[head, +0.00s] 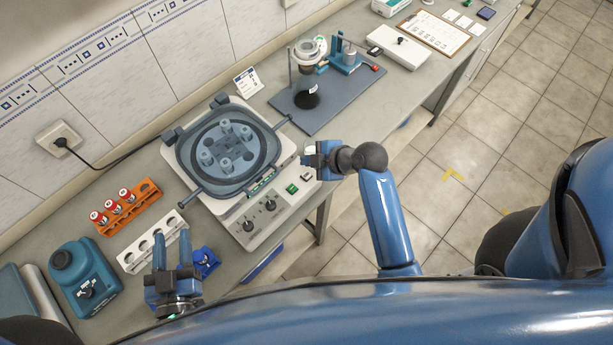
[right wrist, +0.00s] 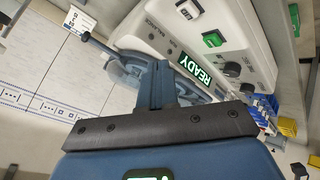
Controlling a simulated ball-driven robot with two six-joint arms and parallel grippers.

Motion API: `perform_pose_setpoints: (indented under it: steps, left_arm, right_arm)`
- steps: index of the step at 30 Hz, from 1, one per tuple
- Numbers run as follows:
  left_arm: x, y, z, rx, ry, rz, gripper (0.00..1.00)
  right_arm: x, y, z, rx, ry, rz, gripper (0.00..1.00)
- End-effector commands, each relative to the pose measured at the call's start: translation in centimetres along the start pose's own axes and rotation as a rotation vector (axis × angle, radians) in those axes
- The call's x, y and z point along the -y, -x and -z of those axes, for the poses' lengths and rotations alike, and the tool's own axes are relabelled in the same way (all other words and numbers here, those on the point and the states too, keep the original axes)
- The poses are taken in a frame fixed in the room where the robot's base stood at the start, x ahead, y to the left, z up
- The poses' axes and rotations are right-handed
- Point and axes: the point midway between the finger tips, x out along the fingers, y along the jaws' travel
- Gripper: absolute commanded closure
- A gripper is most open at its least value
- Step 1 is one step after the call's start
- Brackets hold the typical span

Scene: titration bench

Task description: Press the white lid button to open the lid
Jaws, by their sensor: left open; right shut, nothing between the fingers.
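The centrifuge (head: 210,200) is a white box on the bench with a round blue-grey see-through lid (head: 185,165), which looks down over the rotor. The white lid button (head: 306,176) is at the right end of its front panel, beside a green button (head: 292,188). The right wrist view shows the white button (right wrist: 187,9) at the top edge, the green button (right wrist: 213,39) and a READY display (right wrist: 195,68). My right gripper (head: 308,156) is shut and empty, just beyond the white button; contact cannot be told. My left gripper (head: 172,247) is open and empty near the white rack.
An orange rack (head: 130,210) with red-capped tubes, a white rack (head: 140,252), a small blue rack (head: 205,262) and a blue device (head: 85,280) stand left of the centrifuge. A stand on a dark mat (head: 330,110) is behind it to the right.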

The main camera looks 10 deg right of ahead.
Motion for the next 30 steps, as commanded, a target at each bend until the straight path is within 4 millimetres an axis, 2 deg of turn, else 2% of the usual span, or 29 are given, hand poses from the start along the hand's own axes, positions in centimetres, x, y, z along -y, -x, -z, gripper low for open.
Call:
perform_pose_setpoints:
  steps: [1,3,12,30]
  left_arm:
    - [0.0,0.0,-1.1,0.000,0.000,0.000,0.57]
    - [0.0,0.0,-1.8,0.000,0.000,0.000,0.57]
    - [0.0,-0.1,-3.9,0.000,0.000,0.000,0.57]
    - [0.0,-0.1,-4.0,0.000,0.000,0.000,0.57]
  right_arm:
    - [0.6,-0.8,-0.6,0.000,-0.001,0.001,1.00]
    - [1.1,-1.5,-1.1,0.000,-0.001,0.001,1.00]
    - [2.4,-3.2,-2.4,0.000,0.000,0.000,1.00]
    - [2.5,-3.4,-2.5,0.000,0.000,0.000,1.00]
